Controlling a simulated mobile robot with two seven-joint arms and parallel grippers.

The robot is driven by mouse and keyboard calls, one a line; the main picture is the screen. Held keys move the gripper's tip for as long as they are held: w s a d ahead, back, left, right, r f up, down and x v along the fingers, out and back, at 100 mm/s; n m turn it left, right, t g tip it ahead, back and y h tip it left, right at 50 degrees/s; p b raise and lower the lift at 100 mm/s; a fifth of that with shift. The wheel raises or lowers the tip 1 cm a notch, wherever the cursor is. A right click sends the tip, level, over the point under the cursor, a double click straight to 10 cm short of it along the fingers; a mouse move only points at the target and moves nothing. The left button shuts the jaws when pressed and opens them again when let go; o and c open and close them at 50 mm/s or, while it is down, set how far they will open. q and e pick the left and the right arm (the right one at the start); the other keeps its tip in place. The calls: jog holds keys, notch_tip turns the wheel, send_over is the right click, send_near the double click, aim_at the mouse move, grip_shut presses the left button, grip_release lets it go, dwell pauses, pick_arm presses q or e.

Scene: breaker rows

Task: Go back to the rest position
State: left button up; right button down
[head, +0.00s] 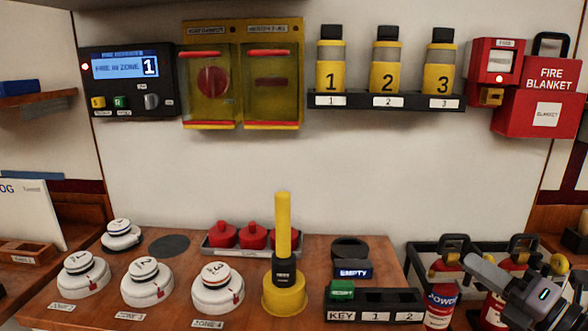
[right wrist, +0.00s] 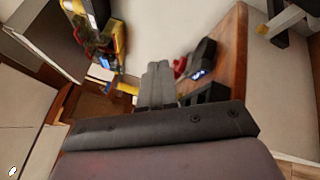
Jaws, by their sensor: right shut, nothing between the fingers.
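My right gripper (head: 470,262) is at the lower right of the head view, in front of the rack of red fire extinguishers (head: 440,298). Its grey fingers point up and to the left and overlap the extinguishers in the picture; I cannot tell whether they touch. In the right wrist view the two fingers (right wrist: 159,68) lie together, shut, with nothing held. My left gripper is not in view.
The wooden counter (head: 215,318) carries white detectors (head: 147,283), a yellow pole tool (head: 283,240), red call-point caps (head: 254,236) and a black key holder (head: 375,304). A red fire blanket box (head: 540,100) hangs on the wall at upper right.

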jog(key=s+a+f+m+g+h+p, duration=0.1)
jog(key=s+a+f+m+h, duration=0.15)
jog(key=f+m, duration=0.55)
jog(key=s+a+f+m+h+p, duration=0.15)
jog(key=s+f+m+h, duration=0.25)
jog(key=f+m, duration=0.5)
jog(key=s+a+f+m+g+p, duration=0.1)
jog(key=s+a+f+m+g, duration=0.1)
jog(key=s+a+f+m, duration=0.2)
jog(key=s+a+f+m+g+p, duration=0.1)
jog(key=s+a+f+m+g, duration=0.2)
jog(key=s+f+m, duration=0.3)
jog(key=s+a+f, duration=0.1)
jog(key=s, duration=0.1)
jog(key=shift+s+a+f+g, duration=0.25)
jog(key=shift+s+g, duration=0.05)
jog(key=shift+s, duration=0.1)
